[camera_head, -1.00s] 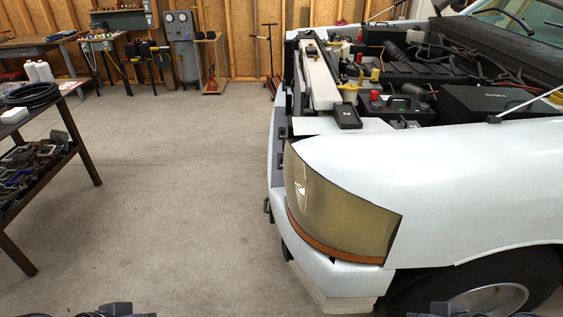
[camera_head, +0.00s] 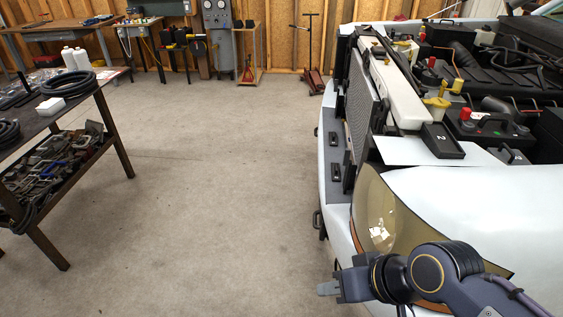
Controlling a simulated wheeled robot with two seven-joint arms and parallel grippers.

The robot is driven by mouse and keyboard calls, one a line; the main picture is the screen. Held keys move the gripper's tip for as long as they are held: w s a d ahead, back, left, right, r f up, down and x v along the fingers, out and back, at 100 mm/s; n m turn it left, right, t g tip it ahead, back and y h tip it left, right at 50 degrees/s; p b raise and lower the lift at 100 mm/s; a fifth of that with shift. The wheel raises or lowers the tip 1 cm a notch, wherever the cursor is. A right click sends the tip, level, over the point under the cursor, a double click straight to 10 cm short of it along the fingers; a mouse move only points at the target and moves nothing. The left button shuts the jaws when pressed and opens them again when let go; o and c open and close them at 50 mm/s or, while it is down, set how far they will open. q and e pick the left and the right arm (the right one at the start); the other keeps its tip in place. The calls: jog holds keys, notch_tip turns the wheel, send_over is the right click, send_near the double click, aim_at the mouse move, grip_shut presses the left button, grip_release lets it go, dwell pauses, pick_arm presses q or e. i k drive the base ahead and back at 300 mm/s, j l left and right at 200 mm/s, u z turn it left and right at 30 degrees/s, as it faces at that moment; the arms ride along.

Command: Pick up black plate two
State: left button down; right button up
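Black plate two (camera_head: 443,142) is a small dark rectangular plate with a white "2" on it. It lies at the front of the open engine bay, near the end of the long white bar (camera_head: 396,91). My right gripper (camera_head: 330,288) is low in the picture, in front of the pickup's headlight, well below and to the left of the plate and apart from it. Its fingers point left and show side-on, so I cannot tell whether they are open. My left gripper is out of view.
The white pickup's front (camera_head: 455,205) fills the right side. A black battery (camera_head: 490,128) sits beside the plate. A dark work table (camera_head: 112,118) with hoses and clamps stands at the left. The concrete floor (camera_head: 215,180) between is clear.

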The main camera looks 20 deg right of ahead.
aim_at(335, 170)
jog(key=i+j+u, duration=0.15)
jog(key=i, duration=0.4)
jog(key=i+j+u, duration=0.15)
jog(key=i, duration=0.45)
jog(key=i+z, duration=0.75)
jog(key=i+j+z, duration=0.35)
jog(key=i, duration=0.15)
jog(key=i+l+z, duration=0.6)
jog(key=i, duration=0.35)
